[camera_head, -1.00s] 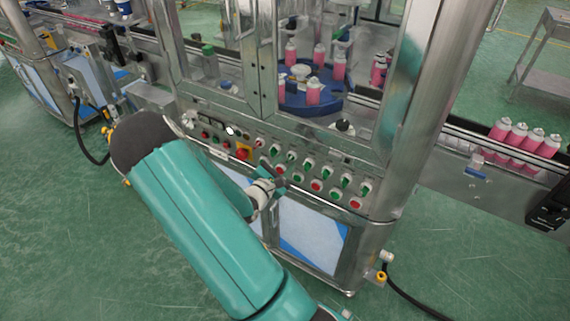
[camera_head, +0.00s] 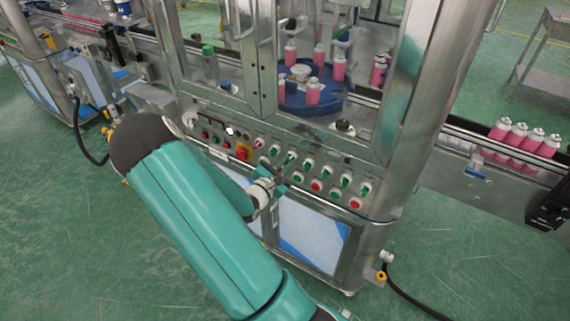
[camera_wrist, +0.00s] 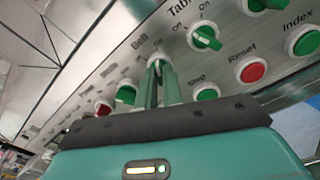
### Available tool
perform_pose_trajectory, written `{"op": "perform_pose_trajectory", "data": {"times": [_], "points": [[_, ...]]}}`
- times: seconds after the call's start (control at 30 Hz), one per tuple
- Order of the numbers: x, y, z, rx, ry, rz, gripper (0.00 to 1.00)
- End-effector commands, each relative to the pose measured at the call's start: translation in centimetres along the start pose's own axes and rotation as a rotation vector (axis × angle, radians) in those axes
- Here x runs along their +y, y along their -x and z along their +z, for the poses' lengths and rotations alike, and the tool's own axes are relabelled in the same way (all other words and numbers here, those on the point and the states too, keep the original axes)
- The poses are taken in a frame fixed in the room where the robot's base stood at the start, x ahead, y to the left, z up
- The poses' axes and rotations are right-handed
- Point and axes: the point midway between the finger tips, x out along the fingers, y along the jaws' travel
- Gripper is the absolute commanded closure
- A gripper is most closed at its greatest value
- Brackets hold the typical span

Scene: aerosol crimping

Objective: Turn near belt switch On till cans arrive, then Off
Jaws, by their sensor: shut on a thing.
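The belt switch (camera_wrist: 154,62), a green knob on a white collar, is by the "Belt" label in the wrist view. My gripper (camera_wrist: 160,80) has its two fingers shut on this knob and hides most of it, so its exact turn is hard to read. In the head view my gripper (camera_head: 283,172) is at the panel's row of switches. Pink cans (camera_head: 522,138) stand in a line on the belt (camera_head: 478,135) at right. More pink cans (camera_head: 313,92) stand on the blue rotary table (camera_head: 295,105) inside the machine.
Another green switch (camera_wrist: 204,38) is just right of the held one. A green button (camera_wrist: 207,95) and a red button (camera_wrist: 253,70) sit below. A steel post (camera_head: 425,90) stands right of the panel.

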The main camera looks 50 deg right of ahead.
Motion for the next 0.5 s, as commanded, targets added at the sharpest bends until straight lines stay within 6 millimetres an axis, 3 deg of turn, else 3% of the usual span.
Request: {"op": "perform_pose_trajectory", "data": {"times": [0.5], "points": [[0.09, 0.10, -0.08, 0.000, 0.417, 0.003, 1.00]]}}
